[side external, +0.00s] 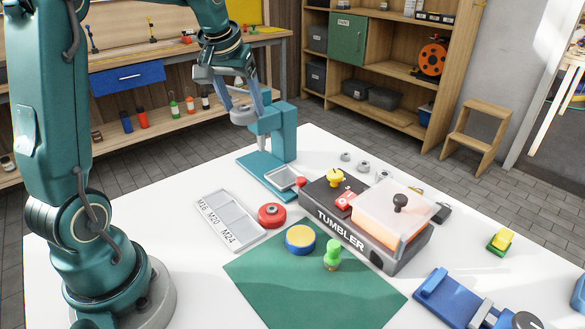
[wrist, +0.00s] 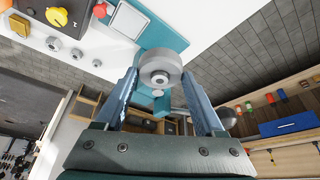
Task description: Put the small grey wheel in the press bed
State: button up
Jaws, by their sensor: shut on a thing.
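My gripper (wrist: 160,74) is shut on the small grey wheel (wrist: 161,66), a grey disc with a hub, held between the fingertips. In the side view my gripper (side external: 245,106) holds the wheel (side external: 243,116) high, close to the upper part of the teal press (side external: 284,127). The press bed (side external: 284,179) is a shallow light-grey square tray on the front of the press base, lower and to the right of the wheel. In the wrist view the bed (wrist: 128,20) is upper left of the wheel, apart from it. The bed looks empty.
The dark tumbler (side external: 345,228) with a clear lid stands right of the press. Several small grey round parts (side external: 363,165) lie behind it. A grey labelled tray (side external: 228,222), a red round part (side external: 272,215) and a green mat (side external: 310,285) are in front.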

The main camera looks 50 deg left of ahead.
jog(key=w+d+m, duration=0.2)
jog(key=w+d, duration=0.3)
jog(key=w, duration=0.1)
send_near(287, 175)
jog(key=shift+w+a+h, duration=0.4)
jog(key=shift+w+a, duration=0.15)
jog(key=shift+w, duration=0.05)
jog(key=shift+t, duration=0.3)
jog(key=shift+f, duration=2.45)
jog(key=o, duration=1.4)
jog(key=shift+f, duration=0.1)
